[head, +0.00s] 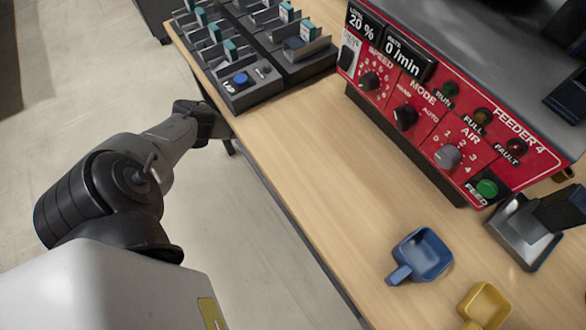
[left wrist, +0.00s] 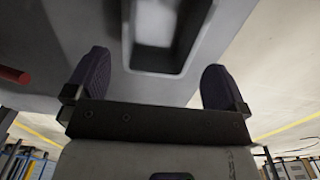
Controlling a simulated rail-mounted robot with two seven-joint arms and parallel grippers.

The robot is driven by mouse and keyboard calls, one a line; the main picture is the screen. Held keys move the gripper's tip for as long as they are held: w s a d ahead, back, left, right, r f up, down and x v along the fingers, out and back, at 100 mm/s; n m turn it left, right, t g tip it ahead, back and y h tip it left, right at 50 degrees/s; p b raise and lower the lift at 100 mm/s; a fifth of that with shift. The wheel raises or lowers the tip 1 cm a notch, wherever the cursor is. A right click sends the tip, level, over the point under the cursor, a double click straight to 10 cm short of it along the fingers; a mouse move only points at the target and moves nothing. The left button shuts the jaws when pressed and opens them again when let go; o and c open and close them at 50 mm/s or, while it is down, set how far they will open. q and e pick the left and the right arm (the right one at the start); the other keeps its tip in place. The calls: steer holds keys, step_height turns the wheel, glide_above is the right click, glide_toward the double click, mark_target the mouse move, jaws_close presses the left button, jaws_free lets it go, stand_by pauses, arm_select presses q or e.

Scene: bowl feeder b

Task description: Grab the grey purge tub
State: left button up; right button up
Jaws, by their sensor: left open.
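I cannot pick out the grey purge tub with certainty. In the head view my left arm reaches from the lower left to the table's left edge, and its dark end lies there with the fingers not clear to see. In the left wrist view my left gripper (left wrist: 155,78) is open, its two dark fingers wide apart, with nothing seen held between them. A large grey surface with a rectangular recess (left wrist: 158,30) fills the space beyond the fingers; I cannot tell what it is. My right gripper is not in view.
A red feeder panel (head: 435,125) stands at the upper right of the wooden table (head: 300,165). A grey and dark fixture (head: 525,232) sits beside it. A blue scoop (head: 422,256) and a yellow scoop (head: 484,304) lie in front. A dark rack (head: 306,72) stands at the back left. The middle is clear.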

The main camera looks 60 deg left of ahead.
arm_select(q)
steer(key=shift+s+d+f+b, duration=0.15)
steer(key=shift+f+b, duration=0.15)
steer(key=shift+f, duration=0.25)
steer(key=shift+s+f+b, duration=0.1)
steer(key=shift+f+b, duration=0.15)
steer(key=shift+f, duration=0.3)
step_height(320, 180, down, 5)
steer(key=b, duration=0.3)
steer(key=shift+w+r+b, duration=0.1)
steer(key=shift+r+b, duration=0.05)
steer(key=shift+b, duration=0.25)
steer(key=shift+r, duration=0.1)
steer(key=shift+c, duration=0.2)
steer(key=c, duration=0.7)
steer(key=shift+o, duration=0.2)
steer(key=shift+r, duration=0.1)
